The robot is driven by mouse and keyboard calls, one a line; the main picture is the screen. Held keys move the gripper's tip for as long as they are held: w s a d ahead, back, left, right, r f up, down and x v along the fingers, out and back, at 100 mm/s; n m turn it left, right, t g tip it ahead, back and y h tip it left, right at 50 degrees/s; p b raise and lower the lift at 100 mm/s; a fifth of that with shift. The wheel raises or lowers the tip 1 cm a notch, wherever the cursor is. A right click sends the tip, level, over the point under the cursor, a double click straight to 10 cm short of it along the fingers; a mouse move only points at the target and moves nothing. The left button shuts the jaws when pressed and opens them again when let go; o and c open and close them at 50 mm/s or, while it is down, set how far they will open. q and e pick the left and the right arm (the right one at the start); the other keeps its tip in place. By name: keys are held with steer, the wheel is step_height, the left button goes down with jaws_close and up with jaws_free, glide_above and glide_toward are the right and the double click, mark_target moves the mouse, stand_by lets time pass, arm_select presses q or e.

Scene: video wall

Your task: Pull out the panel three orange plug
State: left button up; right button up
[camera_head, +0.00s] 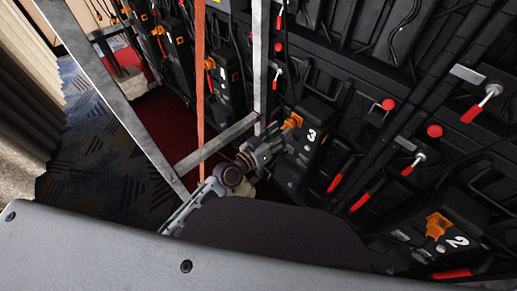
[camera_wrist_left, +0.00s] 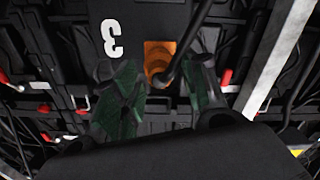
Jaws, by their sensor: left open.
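The panel three orange plug (camera_head: 292,121) sits in the black box marked 3 (camera_head: 310,138) on the back of the video wall. My left gripper (camera_head: 274,146) is just left of and below the plug in the head view, with its fingers apart. In the left wrist view the orange plug (camera_wrist_left: 157,58) shows between and beyond the two open fingers, with a black cable passing across its right side. I cannot tell whether a finger touches it. My right gripper is in neither view.
Another orange plug (camera_head: 438,224) sits in the box marked 2 at lower right. Red-handled latches (camera_head: 362,201) stick out from the wall. A grey metal frame (camera_head: 217,144) and an orange strap (camera_head: 200,80) stand close to my left arm. Patterned carpet lies at left.

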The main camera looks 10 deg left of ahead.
arm_select(q)
steer(key=v, duration=1.1)
stand_by(0.6)
stand_by(0.5)
